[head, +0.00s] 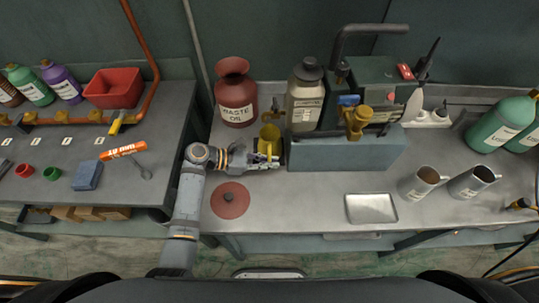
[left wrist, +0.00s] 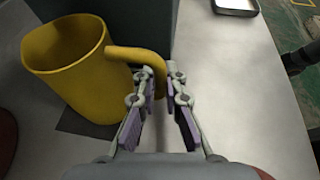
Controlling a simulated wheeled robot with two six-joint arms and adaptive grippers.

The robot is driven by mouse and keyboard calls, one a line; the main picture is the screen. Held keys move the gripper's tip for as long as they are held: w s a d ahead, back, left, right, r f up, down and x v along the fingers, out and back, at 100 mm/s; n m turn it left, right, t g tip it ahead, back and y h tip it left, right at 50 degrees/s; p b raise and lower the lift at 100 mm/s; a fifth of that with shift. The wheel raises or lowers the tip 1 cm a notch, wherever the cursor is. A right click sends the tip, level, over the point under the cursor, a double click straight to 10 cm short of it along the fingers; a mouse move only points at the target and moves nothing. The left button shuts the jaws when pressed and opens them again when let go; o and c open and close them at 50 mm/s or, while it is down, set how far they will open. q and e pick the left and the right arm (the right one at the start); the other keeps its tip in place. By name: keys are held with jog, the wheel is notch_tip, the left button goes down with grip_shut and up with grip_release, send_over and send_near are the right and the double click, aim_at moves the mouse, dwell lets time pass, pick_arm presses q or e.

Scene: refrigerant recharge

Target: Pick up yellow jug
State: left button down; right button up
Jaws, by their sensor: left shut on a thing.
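The yellow jug (head: 270,133) stands upright on the metal bench, between the red waste oil can and the grey block. In the left wrist view the yellow jug (left wrist: 72,62) is large at the upper left, with its open mouth up and its handle reaching toward the fingers. My left gripper (head: 268,158) is at the near side of the jug. In the left wrist view my left gripper (left wrist: 163,90) has its fingers around the end of the handle and is shut on it. My right gripper is not in view.
The red waste oil can (head: 235,98) stands left of the jug. A grey block (head: 345,154) is close on its right. A red disc (head: 230,200) lies in front. A metal tray (head: 371,208) and two metal jugs (head: 421,182) are further right.

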aim_at(269, 158)
pick_arm(q)
jog(key=shift+r, duration=0.15)
jog(key=shift+r, duration=1.5)
jog(key=shift+s+r, duration=0.1)
jog(key=shift+s, duration=0.15)
jog(key=s+a, duration=0.1)
jog(key=s, duration=1)
jog(key=s+a+b, duration=0.1)
jog(key=s, duration=0.5)
jog(key=shift+s+a, duration=0.15)
jog(key=shift+a, duration=0.15)
